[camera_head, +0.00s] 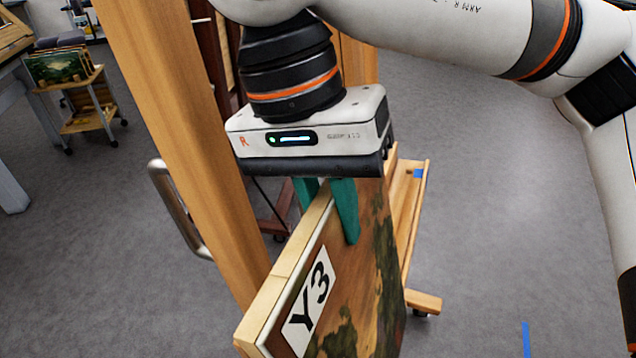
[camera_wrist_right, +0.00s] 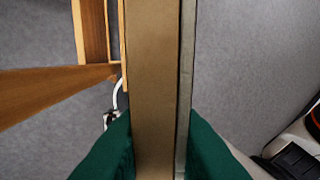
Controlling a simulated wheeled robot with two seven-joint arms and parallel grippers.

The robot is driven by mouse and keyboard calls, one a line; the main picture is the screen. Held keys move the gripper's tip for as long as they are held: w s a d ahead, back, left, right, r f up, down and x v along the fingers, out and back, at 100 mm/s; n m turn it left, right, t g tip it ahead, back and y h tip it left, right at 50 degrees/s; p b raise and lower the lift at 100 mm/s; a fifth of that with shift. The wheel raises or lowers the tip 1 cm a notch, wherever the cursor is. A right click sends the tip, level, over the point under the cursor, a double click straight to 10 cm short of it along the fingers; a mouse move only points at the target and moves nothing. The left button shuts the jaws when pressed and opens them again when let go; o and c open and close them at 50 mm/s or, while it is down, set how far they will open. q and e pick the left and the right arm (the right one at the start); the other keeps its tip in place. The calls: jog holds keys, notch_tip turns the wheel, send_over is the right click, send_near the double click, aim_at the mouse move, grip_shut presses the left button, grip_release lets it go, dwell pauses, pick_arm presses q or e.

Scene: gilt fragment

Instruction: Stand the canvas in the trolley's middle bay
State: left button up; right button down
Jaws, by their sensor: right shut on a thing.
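The canvas (camera_head: 362,285) is a painted panel with pale wooden edges and a white label reading Y3. It is upright in the lower middle of the head view, its lower part cut off by the frame. My right gripper (camera_head: 328,205) is shut on its top edge, one teal finger on each side. The canvas edge (camera_wrist_right: 156,80) runs between the fingers in the right wrist view. A small wooden trolley (camera_head: 82,122) on casters, with paintings in it, stands far back left. I cannot tell its bays apart. My left gripper is in neither view.
A thick wooden post (camera_head: 172,130) with a metal handle (camera_head: 180,212) stands left of the canvas. Behind the canvas is a wooden frame part (camera_head: 412,205) with blue tape and a caster. A white table (camera_head: 12,185) is at far left.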

jog(key=shift+s+d, duration=0.2)
jog(key=shift+s, duration=0.75)
jog(key=shift+s+d+r, duration=0.15)
jog(key=shift+s+r, duration=0.1)
jog(key=shift+s, duration=0.1)
jog(key=r+p, duration=0.1)
jog(key=d+r+p, duration=0.1)
jog(key=r+p, duration=0.1)
jog(key=s+d+r+p, duration=0.1)
jog(key=r+p, duration=0.1)
jog(key=shift+d+r, duration=0.1)
jog(key=shift+r, duration=0.1)
jog(key=shift+s+d, duration=0.1)
jog(key=s+d+p, duration=0.2)
jog(key=s+d, duration=0.1)
jog(key=d, duration=0.5)
jog(key=s+d+p, duration=0.3)
jog(key=s+d, duration=0.1)
jog(key=d, duration=0.3)
jog(key=shift+s+d, duration=0.15)
jog(key=shift+d, duration=0.2)
jog(key=shift+a+f, duration=0.1)
